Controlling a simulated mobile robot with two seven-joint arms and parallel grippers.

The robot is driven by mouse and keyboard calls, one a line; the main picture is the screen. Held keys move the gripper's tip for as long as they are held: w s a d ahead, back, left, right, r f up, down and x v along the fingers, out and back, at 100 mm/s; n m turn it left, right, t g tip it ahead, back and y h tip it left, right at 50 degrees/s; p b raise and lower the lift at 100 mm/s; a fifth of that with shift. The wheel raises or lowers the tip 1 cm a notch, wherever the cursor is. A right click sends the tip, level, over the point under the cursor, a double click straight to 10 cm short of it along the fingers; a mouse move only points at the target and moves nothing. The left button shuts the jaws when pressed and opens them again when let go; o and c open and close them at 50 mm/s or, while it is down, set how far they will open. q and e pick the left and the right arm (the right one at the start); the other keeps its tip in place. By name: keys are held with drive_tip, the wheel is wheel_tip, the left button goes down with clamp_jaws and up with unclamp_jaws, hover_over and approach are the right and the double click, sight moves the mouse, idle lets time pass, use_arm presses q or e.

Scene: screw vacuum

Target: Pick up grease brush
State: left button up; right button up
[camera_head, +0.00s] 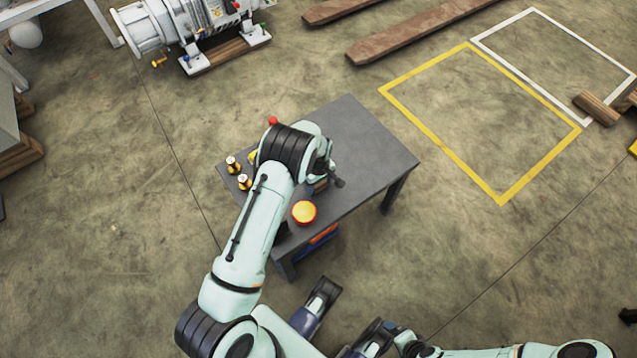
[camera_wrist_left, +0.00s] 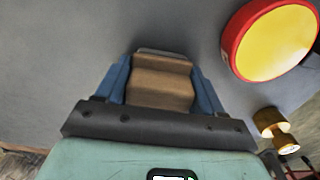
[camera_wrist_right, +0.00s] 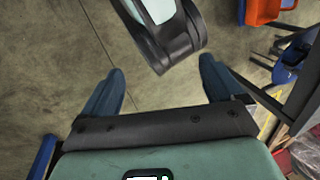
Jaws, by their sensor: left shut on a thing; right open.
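The grease brush (camera_wrist_left: 160,90) shows in the left wrist view as a brown, wooden-looking block between the blue fingers of my left gripper (camera_wrist_left: 160,68). My left gripper is shut on it, low over or at the grey table top. In the head view, the brush (camera_head: 320,186) is mostly hidden by my left wrist, and its bristles cannot be made out. My right gripper (camera_wrist_right: 162,70) is open and empty, away from the table top, with floor and an arm link of mine beyond its fingers.
A round red-and-yellow tin (camera_head: 304,212) stands close beside the left gripper on the table (camera_head: 365,135). Small brass-coloured pieces (camera_head: 244,181) stand at the table's left. The table's right part is bare. Orange and blue bins (camera_wrist_right: 265,12) sit below. A white machine (camera_head: 200,25) stands behind.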

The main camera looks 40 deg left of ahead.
use_arm(q)
drive_tip(key=shift+r, duration=0.1)
wheel_tip(320, 180, up, 20)
drive_tip(key=p, duration=0.4)
use_arm(e)
drive_tip(key=s+a+r+g, duration=0.1)
drive_tip(key=s+a+r, duration=0.1)
drive_tip(key=s+r, duration=0.2)
drive_tip(key=shift+s+r+g+y, duration=0.3)
drive_tip(key=shift+g, duration=0.1)
use_arm(q)
drive_tip(key=o, duration=0.4)
drive_tip(key=shift+c, duration=1.4)
